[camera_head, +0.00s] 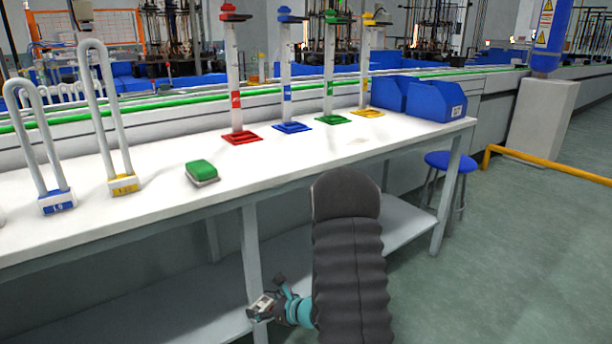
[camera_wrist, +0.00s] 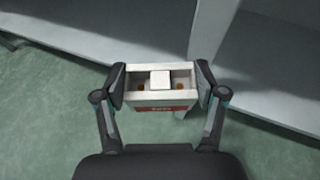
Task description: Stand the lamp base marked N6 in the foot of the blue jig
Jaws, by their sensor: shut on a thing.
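My gripper (camera_wrist: 161,82) is shut on a small white lamp base (camera_wrist: 135,71), one finger on each of its sides. The lamp base has a raised white block, two brownish spots on top and a red label; I cannot read the label's marking. In the head view my gripper (camera_head: 264,309) is low, in front of the bench and below its top. The blue jig (camera_head: 286,80) stands upright on the bench, second from left in the row of jigs. Its blue foot (camera_head: 292,127) looks empty.
A red jig (camera_head: 235,80), a green jig (camera_head: 330,75) and a yellow jig (camera_head: 364,75) flank it. A green-topped block (camera_head: 201,171) and bent tube lamps (camera_head: 122,185) stand left on the white bench (camera_head: 270,165). Blue bins (camera_head: 437,101) stand right. A lower shelf (camera_head: 160,295) is close to my gripper.

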